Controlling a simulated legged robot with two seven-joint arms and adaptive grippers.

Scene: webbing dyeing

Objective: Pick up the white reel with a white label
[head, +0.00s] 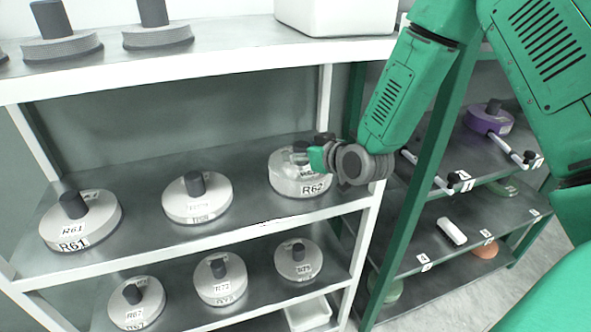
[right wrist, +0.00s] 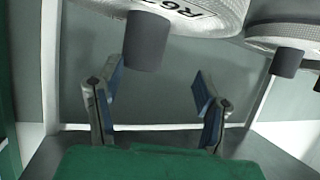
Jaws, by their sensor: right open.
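Several white reels with dark grey knobs stand on the shelves, and white labels show on them. The reel marked R62 (head: 297,180) is at the right end of the middle shelf. My right gripper (head: 308,156) is at this reel's right side and overlaps its top in the head view. In the right wrist view the gripper (right wrist: 160,85) is open and empty. The R62 reel (right wrist: 205,14) is at the top there, its dark knob (right wrist: 147,42) beyond and between the fingers, apart from them. The left gripper is out of view.
Reel R61 (head: 100,215) and another white reel (head: 218,203) share the middle shelf (head: 140,180). More white reels, including R72 (head: 222,290), stand below. A white post (head: 365,235) is close to my right arm. A green rack (head: 425,160) stands at right, holding a purple reel (head: 480,122).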

